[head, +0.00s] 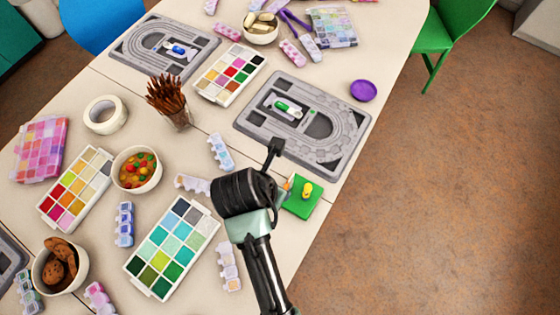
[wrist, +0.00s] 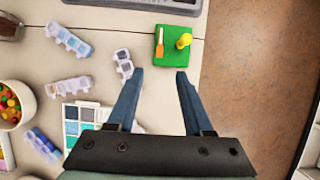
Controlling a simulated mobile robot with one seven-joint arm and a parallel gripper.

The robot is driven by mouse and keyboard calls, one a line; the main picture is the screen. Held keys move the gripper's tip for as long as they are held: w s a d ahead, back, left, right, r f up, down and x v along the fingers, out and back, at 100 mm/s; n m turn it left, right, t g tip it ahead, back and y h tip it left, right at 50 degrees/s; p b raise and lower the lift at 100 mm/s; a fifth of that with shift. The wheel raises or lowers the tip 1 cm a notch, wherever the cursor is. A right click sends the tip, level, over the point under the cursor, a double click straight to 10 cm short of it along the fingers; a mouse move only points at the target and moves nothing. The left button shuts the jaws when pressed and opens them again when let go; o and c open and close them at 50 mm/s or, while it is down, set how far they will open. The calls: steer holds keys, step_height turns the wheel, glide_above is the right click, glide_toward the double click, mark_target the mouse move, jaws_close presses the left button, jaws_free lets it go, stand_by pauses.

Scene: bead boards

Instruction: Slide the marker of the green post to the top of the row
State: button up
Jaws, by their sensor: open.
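My gripper (wrist: 160,73) is open and empty, its two blue-grey fingers spread. In the wrist view, a green square block (wrist: 176,58) lies just beyond the fingertips, with an orange paddle-shaped piece (wrist: 160,44) and a yellow knob (wrist: 184,41) on it. The block also shows in the head view (head: 302,206), right of my gripper. The grey bead board (head: 345,150) lies farther back and holds a small green piece (head: 282,105) on a pale mount. I cannot tell which of these is the green post's marker. My fingers appear apart from the block and the board.
A second grey board (head: 140,35) holds a blue piece. A pale bead case (head: 223,165) lies left of my gripper, and a palette of teal and green squares (head: 172,243) lies nearer. A purple dish (head: 363,91) sits by the table's right edge. Brown floor lies beyond.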

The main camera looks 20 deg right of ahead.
mark_target(286, 187)
steer(key=x, duration=1)
steer(key=shift+d+f, duration=0.1)
steer(key=shift+c, duration=0.2)
jaws_close()
steer(key=shift+f, duration=0.2)
steer(key=shift+f+b, duration=1.4)
steer(key=shift+f, duration=0.7)
jaws_free()
